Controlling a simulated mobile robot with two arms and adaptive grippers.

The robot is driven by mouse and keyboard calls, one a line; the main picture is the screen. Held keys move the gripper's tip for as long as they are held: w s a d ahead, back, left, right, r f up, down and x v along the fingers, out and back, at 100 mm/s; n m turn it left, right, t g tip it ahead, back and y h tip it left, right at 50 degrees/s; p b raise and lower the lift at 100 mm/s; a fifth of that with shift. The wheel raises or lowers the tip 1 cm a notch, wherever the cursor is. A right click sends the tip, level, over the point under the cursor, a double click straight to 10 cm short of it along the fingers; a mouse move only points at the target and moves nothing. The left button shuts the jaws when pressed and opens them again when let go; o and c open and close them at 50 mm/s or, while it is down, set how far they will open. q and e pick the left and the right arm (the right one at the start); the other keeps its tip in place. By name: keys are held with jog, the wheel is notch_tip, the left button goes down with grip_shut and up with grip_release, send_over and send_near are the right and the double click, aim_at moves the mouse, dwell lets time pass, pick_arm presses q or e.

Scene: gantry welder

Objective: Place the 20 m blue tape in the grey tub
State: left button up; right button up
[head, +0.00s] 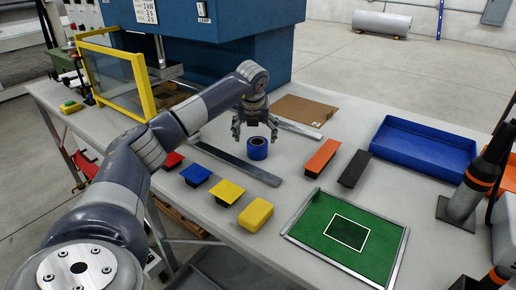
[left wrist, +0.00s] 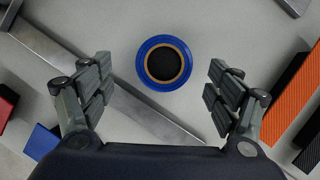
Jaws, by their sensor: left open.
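The blue tape (head: 258,151) is a roll lying flat on the grey table, with a dark hole and a tan core ring. It also shows in the left wrist view (left wrist: 146,70), beyond the fingertips and between their lines. My left gripper (head: 255,130) is open and empty, pointing down just above the roll. Its two spread fingers also show in the left wrist view (left wrist: 163,85). I cannot surely pick out the grey tub; a dark grey open container (head: 213,272) shows partly below the table's front edge. My right gripper is not in view.
A metal bar (head: 235,162) lies beside the roll. Red, blue and yellow blocks (head: 227,192) line the front. Orange and black blocks (head: 321,158), a green mat (head: 320,240), a blue tray (head: 420,150) and a dark orange-banded cylinder (head: 464,200) are to the right.

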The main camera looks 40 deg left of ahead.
aim_at(257, 142)
pick_arm(q)
jog(key=shift+w+a+f, duration=0.2)
jog(key=shift+f, duration=0.45)
jog(key=x, duration=0.1)
jog(key=p+x, duration=0.1)
jog(key=x, duration=0.2)
jog(key=shift+w+d+f, duration=0.15)
jog(key=shift+d+f, duration=0.1)
jog(key=shift+d, duration=0.05)
jog(key=shift+w+a+f, duration=0.15)
jog(key=shift+f, duration=0.15)
jog(key=shift+c, duration=0.6)
jog(key=shift+r, duration=0.1)
jog(key=c, duration=1.3)
jog(key=shift+o, duration=0.2)
